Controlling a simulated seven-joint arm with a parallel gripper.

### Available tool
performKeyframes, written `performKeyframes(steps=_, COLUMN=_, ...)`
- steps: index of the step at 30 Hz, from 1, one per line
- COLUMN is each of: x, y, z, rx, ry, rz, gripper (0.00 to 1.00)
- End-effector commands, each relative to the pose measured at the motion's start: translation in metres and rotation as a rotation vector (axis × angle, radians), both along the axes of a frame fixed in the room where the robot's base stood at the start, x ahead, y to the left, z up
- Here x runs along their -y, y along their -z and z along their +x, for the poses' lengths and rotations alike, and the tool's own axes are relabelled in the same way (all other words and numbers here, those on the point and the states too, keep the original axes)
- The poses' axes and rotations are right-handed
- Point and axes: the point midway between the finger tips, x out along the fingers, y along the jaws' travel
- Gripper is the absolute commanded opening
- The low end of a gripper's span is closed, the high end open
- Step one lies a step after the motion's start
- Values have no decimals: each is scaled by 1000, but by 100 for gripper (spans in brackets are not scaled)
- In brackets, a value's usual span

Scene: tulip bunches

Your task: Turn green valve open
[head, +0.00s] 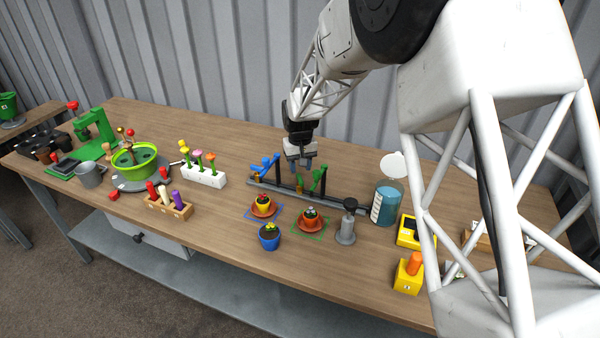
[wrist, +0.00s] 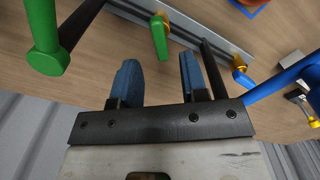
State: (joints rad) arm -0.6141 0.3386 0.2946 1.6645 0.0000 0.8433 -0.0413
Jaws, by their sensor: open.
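The valve rail (head: 345,206) lies toward the back of the bench, with blue parts (head: 265,163) on its left and green parts (head: 319,182) on its right. In the wrist view, the green valve lever (wrist: 159,38) sits at a brass-coloured fitting on the rail and points toward my gripper. My gripper (head: 302,167) is open and empty above the rail. In the wrist view its blue fingertips (wrist: 158,62) frame the lever's free end from either side. I cannot tell how much height separates them, and no contact shows.
A larger green pipe (wrist: 45,45) and a dark post stand at the left in the wrist view; a blue arm (wrist: 285,80) and second brass fitting (wrist: 240,73) are at the right. Flower pots (head: 311,219) and a glass jar (head: 386,203) stand in front and right.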

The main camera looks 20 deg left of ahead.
Motion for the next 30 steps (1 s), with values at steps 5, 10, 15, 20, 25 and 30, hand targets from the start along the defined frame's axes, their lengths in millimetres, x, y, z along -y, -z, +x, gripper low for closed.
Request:
performKeyframes(steps=5, x=0, y=-21, z=0, rx=1, ry=0, rz=1, gripper=40)
performKeyframes(steps=10, x=0, y=-31, z=0, rx=-1, ry=0, rz=-1, gripper=40)
performKeyframes(steps=15, x=0, y=-33, z=0, rx=-1, ry=0, rz=-1, gripper=40)
performKeyframes(steps=20, x=0, y=-33, z=0, rx=-1, ry=0, rz=-1, gripper=40)
performKeyframes(steps=25, x=-1, y=-32, z=1, rx=-13, ry=0, rz=-10, gripper=40)
performKeyframes(steps=30, x=-3, y=-29, z=4, rx=-78, ry=-1, rz=-58, gripper=40)
